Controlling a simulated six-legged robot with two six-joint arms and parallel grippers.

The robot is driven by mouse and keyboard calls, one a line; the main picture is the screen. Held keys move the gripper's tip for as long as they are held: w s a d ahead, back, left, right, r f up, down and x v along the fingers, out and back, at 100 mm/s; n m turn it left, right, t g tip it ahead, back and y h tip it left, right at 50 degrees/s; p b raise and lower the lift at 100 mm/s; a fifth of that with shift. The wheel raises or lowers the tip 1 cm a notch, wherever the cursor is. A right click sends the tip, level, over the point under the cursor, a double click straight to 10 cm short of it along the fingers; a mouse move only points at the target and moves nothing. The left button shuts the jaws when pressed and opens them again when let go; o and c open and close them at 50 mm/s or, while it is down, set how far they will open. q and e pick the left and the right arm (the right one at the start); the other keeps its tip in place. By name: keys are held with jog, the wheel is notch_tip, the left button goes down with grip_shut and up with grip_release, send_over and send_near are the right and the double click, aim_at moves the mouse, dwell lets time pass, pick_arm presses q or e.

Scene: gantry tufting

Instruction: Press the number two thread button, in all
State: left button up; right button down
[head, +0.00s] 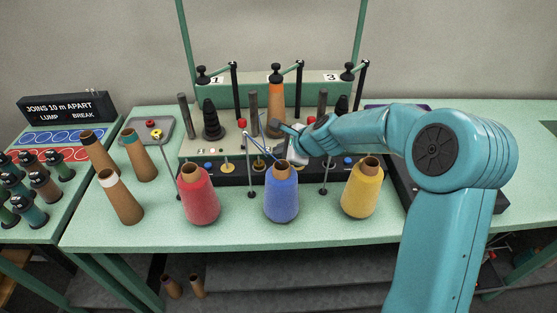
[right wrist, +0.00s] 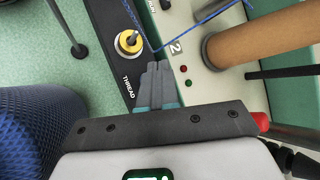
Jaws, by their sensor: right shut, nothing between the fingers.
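My right gripper (head: 284,147) reaches in from the right in the head view, over the middle of the black strip behind the blue cone (head: 281,195). In the right wrist view its fingers (right wrist: 158,70) are shut and empty. Their tips lie between the black strip and the panel marked 2 (right wrist: 175,47). The word THREAD (right wrist: 128,86) is printed on the strip beside the fingers. The fingers cover the spot next to that word, so I see no number two thread button there and cannot tell contact. My left gripper is out of view.
Blue thread (right wrist: 190,28) crosses just beyond the fingertips. A brown cone (right wrist: 255,38) stands right of the panel, and a thin post (right wrist: 77,48) is at the left. The red cone (head: 199,197) and yellow cone (head: 361,190) flank the blue one in front of the strip.

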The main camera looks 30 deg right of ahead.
notch_tip(320, 180, up, 4)
jog(key=p, duration=0.3)
jog(key=shift+r+p, duration=0.2)
jog(key=shift+p, duration=0.2)
jog(key=shift+f, duration=0.1)
